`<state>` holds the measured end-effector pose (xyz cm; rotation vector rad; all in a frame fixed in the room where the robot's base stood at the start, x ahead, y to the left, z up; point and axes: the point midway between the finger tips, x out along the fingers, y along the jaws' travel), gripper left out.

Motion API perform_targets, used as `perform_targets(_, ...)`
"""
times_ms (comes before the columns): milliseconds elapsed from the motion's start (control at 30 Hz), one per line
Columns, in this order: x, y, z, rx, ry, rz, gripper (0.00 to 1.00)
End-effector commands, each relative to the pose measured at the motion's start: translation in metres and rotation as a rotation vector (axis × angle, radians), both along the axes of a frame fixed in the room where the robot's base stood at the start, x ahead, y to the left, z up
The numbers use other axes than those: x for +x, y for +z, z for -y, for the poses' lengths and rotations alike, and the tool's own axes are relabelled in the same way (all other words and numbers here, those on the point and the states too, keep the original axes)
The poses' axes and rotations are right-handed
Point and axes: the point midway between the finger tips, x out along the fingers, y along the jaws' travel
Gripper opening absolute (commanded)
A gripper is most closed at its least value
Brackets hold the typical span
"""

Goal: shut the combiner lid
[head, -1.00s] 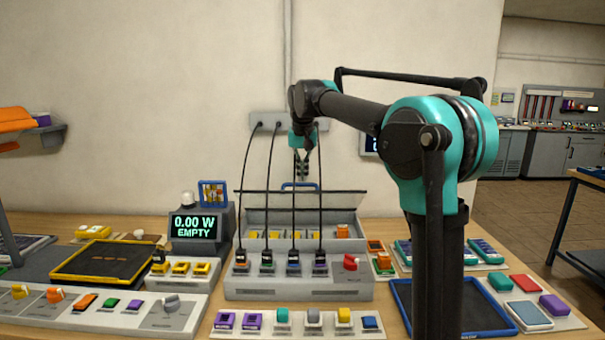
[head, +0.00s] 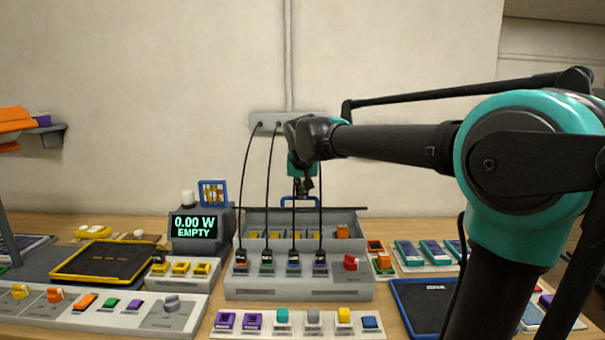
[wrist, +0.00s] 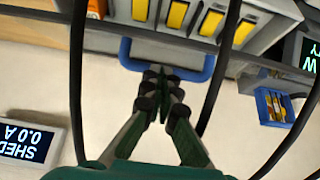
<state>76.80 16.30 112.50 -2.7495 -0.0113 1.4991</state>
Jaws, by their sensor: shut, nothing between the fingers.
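The combiner box (head: 300,290) is a grey case in the middle of the bench, with its rear compartment uncovered and yellow parts showing inside. Its lid (head: 345,210) is open, seen as a thin, nearly edge-on strip along the back of the box. A blue loop handle (head: 285,200) is at the lid's middle; it also shows in the wrist view (wrist: 208,66). My gripper (head: 303,195) points down at the handle, fingers together and empty. In the wrist view my fingertips (wrist: 161,74) overlap the handle's loop; whether they touch it is unclear.
Several black cables (head: 270,180) run from a wall strip (head: 262,120) down to the box front, close around my gripper. A display unit (head: 194,227) reading "0.00 W EMPTY" stands left, with a blue-framed item (head: 213,193) behind. A switch row (head: 298,323) lies in front.

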Motion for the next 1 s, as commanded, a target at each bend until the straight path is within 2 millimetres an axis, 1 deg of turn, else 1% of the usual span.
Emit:
perform_targets(33, -0.008, -0.008, -0.001, 0.0, 0.004, 0.038, 0.0)
perform_targets(200, -0.024, -0.031, -0.001, 0.001, 0.004, 0.175, 0.0)
perform_targets(400, -0.035, -0.054, 0.0, 0.001, 0.003, 0.308, 0.0)
perform_targets(500, -0.038, -0.063, 0.0, 0.002, 0.001, 0.31, 0.0)
perform_targets(733, -0.042, -0.076, 0.0, 0.001, 0.0, 0.308, 0.0)
perform_targets(1000, -0.043, -0.079, 0.0, 0.001, 0.0, 0.307, 0.0)
